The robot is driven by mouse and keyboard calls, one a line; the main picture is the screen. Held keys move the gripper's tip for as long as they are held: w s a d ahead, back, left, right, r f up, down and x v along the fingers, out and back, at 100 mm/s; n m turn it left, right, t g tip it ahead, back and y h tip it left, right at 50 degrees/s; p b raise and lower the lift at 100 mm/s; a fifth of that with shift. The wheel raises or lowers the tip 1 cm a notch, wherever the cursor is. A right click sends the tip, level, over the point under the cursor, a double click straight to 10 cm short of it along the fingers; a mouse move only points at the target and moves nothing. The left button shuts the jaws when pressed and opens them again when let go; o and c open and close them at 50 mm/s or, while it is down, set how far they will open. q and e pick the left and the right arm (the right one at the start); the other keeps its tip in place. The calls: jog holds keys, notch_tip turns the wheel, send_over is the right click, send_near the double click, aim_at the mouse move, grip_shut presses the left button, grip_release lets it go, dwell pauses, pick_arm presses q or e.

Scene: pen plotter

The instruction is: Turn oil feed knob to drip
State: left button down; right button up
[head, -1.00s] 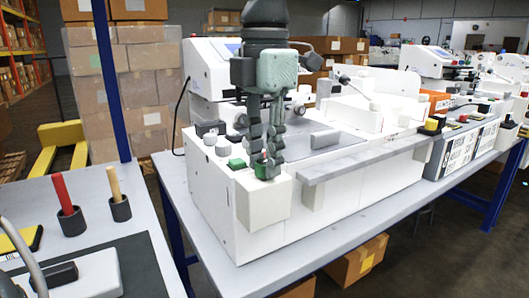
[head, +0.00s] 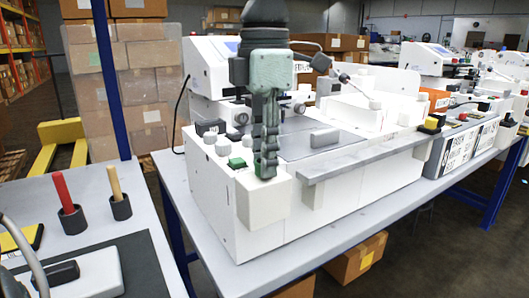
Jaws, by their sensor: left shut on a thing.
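My left gripper (head: 265,168) hangs down from the top of the view, over the front corner of the white machine (head: 262,215). It is seen edge-on, one finger in front of the other, with its fingertips low at the machine's top face. It is shut on a small part there, taken to be the oil feed knob; the fingers hide that part, and its setting cannot be read. A green button (head: 237,163) sits just left of the fingers. Two pale round knobs (head: 222,146) stand farther back to the left. My right gripper is not in view.
A grey rail (head: 350,160) runs along the machine's front edge to the right. A bench at left holds a red-handled tool (head: 63,192) and a wooden-handled tool (head: 115,185) in dark cups. A blue post (head: 107,80) stands between bench and boxes.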

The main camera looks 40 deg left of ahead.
pick_arm(q)
jog(key=c, duration=1.3)
grip_release()
jog(key=shift+o, duration=0.2)
notch_tip(320, 180, up, 12)
